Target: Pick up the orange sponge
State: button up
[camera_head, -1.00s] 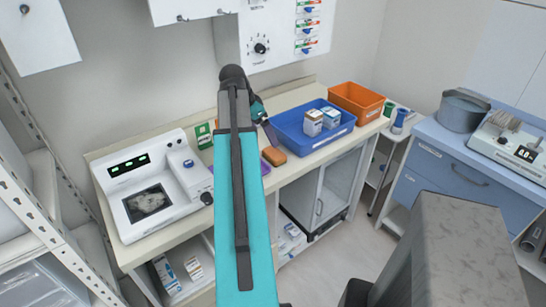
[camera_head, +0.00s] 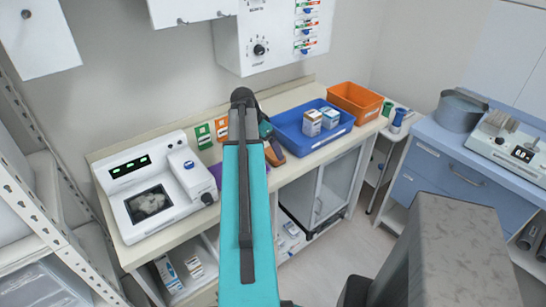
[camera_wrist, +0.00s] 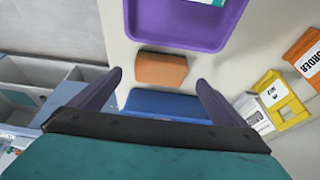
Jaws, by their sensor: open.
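The orange sponge (camera_wrist: 160,69) lies on the pale counter in the wrist view, beside the purple tray (camera_wrist: 190,42). It also shows in the head view (camera_head: 275,154), partly hidden by my gripper. My gripper (camera_wrist: 158,84) is open and empty. Its two fingers appear to the left and right of the sponge in the wrist view, and they are nearer the camera than the sponge. I cannot tell the exact height of the fingertips above the counter.
A blue bin (camera_head: 340,131) with small boxes and an orange bin (camera_head: 372,108) stand on the counter to the right. A white device (camera_head: 135,221) stands at left.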

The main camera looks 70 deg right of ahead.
aim_at(272, 154)
jog(key=shift+f, duration=0.15)
jog(key=shift+p+x, duration=1.25)
jog(key=shift+x, duration=1.25)
jog(key=c, duration=1.1)
